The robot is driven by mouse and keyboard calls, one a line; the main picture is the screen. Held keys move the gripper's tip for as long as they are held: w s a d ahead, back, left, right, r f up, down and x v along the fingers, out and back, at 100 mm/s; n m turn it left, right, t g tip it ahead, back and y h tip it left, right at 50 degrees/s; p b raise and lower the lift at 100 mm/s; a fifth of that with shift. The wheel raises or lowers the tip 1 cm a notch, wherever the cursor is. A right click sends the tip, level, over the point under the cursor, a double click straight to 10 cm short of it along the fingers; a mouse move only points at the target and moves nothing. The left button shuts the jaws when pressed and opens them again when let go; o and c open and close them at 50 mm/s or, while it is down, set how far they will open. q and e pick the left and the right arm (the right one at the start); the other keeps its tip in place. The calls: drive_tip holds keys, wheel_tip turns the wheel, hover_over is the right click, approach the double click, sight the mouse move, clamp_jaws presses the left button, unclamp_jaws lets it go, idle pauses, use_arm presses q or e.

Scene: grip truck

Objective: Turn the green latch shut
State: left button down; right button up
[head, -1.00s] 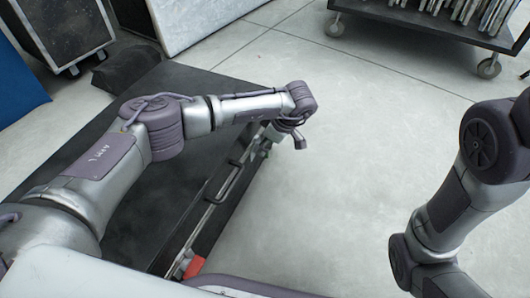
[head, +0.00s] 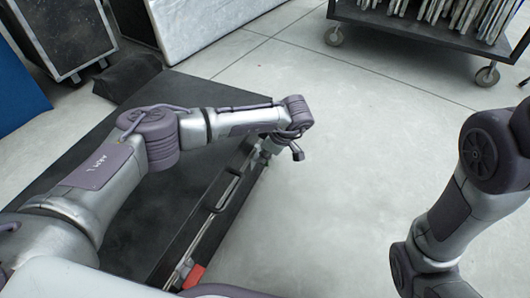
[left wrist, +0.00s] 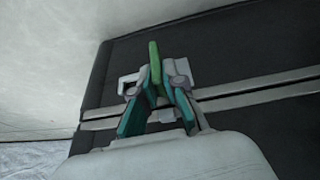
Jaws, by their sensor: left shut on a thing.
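The green latch (left wrist: 155,62) stands up from a pale metal plate (left wrist: 178,72) on the side of a dark case in the left wrist view. My left gripper (left wrist: 157,92) has its teal fingers on either side of the latch's lower part and is shut on it. In the head view, my left arm reaches over the black surface to its far right edge. The left fingers and the latch are mostly hidden there behind my wrist. My right arm shows at the right of the head view, but its gripper is out of the picture.
A black platform (head: 120,215) has a rail and a black handle (head: 223,192) along its right edge, with a red part (head: 193,276) near the bottom. A wheeled cart (head: 430,32) stands at the back right. The floor (head: 345,190) between my arms is clear.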

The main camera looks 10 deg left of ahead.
use_arm(q)
drive_tip(key=shift+s+f+n+t+h+p, duration=0.1)
drive_tip(key=shift+s+n+t+h+p, duration=0.15)
drive_tip(key=shift+t+p, duration=0.65)
drive_tip(key=shift+s+f+n+t+h+p, duration=0.15)
drive_tip(key=shift+t+p, duration=0.4)
drive_tip(key=shift+t, duration=0.55)
drive_tip(key=shift+s+n+t+h+p, duration=0.2)
drive_tip(key=shift+s+n+t+p, duration=0.1)
drive_tip(key=shift+t+p, duration=0.6)
drive_tip(key=shift+a, duration=0.1)
drive_tip(key=c, duration=1.2)
unclamp_jaws()
drive_tip(key=shift+c, duration=0.2)
drive_tip(key=shift+w, duration=0.1)
drive_tip(key=v, duration=1.2)
drive_tip(key=shift+s, duration=0.2)
